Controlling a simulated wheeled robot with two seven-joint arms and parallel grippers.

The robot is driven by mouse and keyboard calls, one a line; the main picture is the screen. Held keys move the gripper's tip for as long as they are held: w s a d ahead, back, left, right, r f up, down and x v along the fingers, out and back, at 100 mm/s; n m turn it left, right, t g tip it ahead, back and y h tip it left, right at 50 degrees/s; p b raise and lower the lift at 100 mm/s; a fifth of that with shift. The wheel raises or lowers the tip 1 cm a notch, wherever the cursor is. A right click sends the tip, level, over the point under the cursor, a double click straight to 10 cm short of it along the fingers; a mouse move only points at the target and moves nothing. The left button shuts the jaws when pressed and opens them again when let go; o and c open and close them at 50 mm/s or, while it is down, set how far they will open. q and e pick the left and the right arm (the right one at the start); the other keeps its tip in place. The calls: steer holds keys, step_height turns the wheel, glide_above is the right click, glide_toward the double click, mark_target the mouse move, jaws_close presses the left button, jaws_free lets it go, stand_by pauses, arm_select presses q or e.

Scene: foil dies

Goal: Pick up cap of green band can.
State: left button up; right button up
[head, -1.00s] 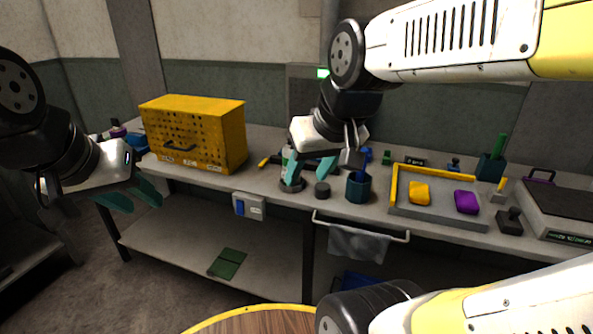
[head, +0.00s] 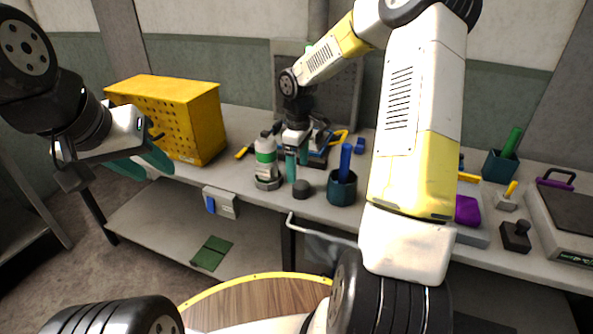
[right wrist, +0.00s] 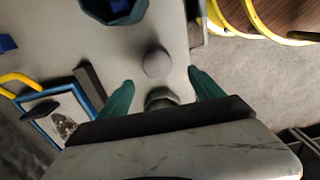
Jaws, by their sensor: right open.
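The can with the green band (head: 265,163) is white and stands upright on a grey base on the bench. A grey cap (head: 266,136) tops it. A dark grey round piece (head: 301,189) sits to its right on the bench and also shows in the right wrist view (right wrist: 157,62). My right gripper (head: 297,176) points down just right of the can, open. In the right wrist view a grey round top (right wrist: 161,96), likely the can's cap, shows between its fingers, partly hidden by the gripper body. My left gripper (head: 143,166) is open and empty at far left.
A teal cup (head: 342,189) with a blue item stands right of the dark piece. A yellow perforated box (head: 185,118) is on the left. A framed blue item (right wrist: 60,118) lies near the gripper. My right arm hides part of the bench's right side.

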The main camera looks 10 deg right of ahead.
mark_target(300, 184)
steer(key=f, duration=0.8)
steer(key=shift+d, duration=0.35)
steer(key=shift+c, duration=0.3)
steer(key=c, duration=1.3)
steer(key=shift+c, duration=0.2)
steer(key=shift+r, duration=0.1)
